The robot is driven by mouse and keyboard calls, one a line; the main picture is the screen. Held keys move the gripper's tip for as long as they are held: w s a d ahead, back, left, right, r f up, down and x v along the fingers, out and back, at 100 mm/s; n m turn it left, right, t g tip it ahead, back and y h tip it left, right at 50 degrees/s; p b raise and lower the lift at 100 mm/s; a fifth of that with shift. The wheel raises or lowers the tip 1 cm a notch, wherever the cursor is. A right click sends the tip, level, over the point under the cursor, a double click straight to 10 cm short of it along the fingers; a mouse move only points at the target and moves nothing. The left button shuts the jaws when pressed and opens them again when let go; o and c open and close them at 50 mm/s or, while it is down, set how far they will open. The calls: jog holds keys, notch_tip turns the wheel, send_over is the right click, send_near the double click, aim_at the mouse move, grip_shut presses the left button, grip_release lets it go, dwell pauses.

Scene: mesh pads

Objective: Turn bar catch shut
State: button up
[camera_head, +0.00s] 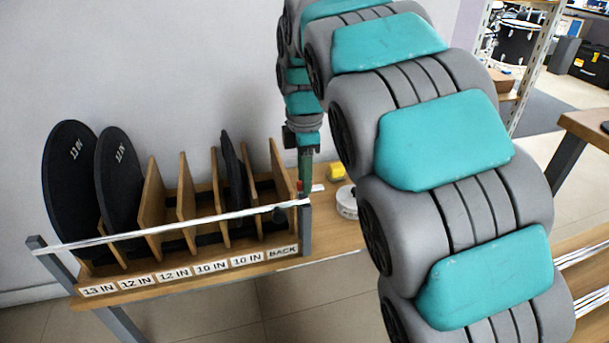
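A thin white bar (170,228) runs across the front of a wooden slotted rack (190,261), from a grey post (50,262) at the left to a grey post (305,228) at the right. A small reddish part at the bar's right end (300,190), by the right post, looks like the catch; its position is too small to read. My gripper (305,178) points down just above that end. Its fingers are small and partly merge with the background, so I cannot tell their opening or whether they touch the catch.
Black round pads (70,185) stand in the left slots, and a narrower dark one (234,175) stands further right. A white roll (346,202) and a yellow item (337,172) lie right of the rack. My arm covers the middle right.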

grip_shut()
jog(key=shift+m, duration=0.3)
dwell(0.3)
jog(key=m, duration=0.3)
jog(key=shift+s+m, duration=0.1)
jog(key=shift+m, duration=0.2)
jog(key=m, duration=0.4)
jog(key=shift+r+m, duration=0.1)
jog(key=shift+m, duration=0.2)
jog(key=m+p, duration=0.1)
jog(key=m, duration=0.3)
jog(key=shift+s+a, duration=0.1)
jog(key=shift+m+p, duration=0.35)
jog(key=shift+m, duration=1.95)
